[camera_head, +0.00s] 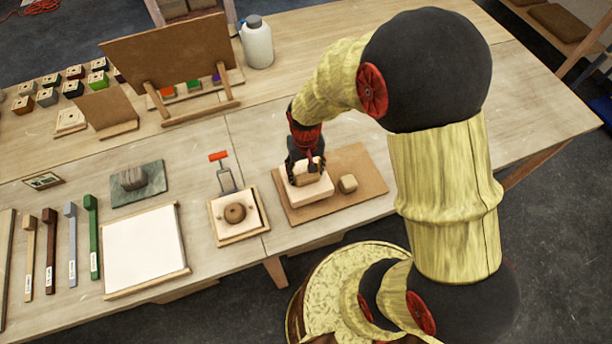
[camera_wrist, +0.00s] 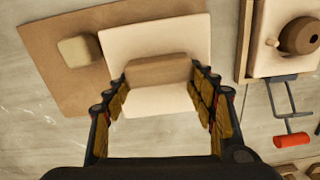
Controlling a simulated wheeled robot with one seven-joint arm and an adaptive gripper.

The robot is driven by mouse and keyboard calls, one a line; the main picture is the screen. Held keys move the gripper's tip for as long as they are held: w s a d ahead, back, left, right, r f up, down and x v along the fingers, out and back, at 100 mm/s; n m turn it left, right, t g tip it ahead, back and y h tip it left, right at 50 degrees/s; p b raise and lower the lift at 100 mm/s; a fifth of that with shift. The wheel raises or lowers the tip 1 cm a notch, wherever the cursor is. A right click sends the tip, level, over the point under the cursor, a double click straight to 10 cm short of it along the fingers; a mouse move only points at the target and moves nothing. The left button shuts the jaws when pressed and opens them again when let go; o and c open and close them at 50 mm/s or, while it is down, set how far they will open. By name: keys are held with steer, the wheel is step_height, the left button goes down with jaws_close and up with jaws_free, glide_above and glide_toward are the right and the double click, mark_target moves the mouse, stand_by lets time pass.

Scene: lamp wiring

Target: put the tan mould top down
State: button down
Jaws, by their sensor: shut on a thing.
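The tan mould top is a pale cream slab (camera_head: 311,191) with a tan grip block across its middle; I take these to be one piece. In the wrist view the slab (camera_wrist: 150,36) extends on both sides of the tan grip block (camera_wrist: 160,69). My gripper (camera_head: 305,172) is shut on the grip block, with one finger at each end, as the wrist view (camera_wrist: 161,88) shows. The slab is over the brown board (camera_head: 365,168); I cannot tell whether it touches it. My fingers hide part of the slab in the head view.
A small tan block (camera_head: 348,184) lies on the board beside the slab. A tray (camera_head: 262,232) with a pale block and brown round knob (camera_head: 235,212) stands to the left. A red-handled tool (camera_head: 224,175) lies behind that tray.

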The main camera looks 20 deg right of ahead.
steer(key=shift+w+d+f, duration=0.1)
steer(key=shift+w+f, duration=0.1)
steer(key=shift+f, duration=1.45)
steer(key=shift+f+b, duration=0.15)
steer(key=shift+b, duration=0.15)
steer(key=c, duration=0.7)
jaws_free()
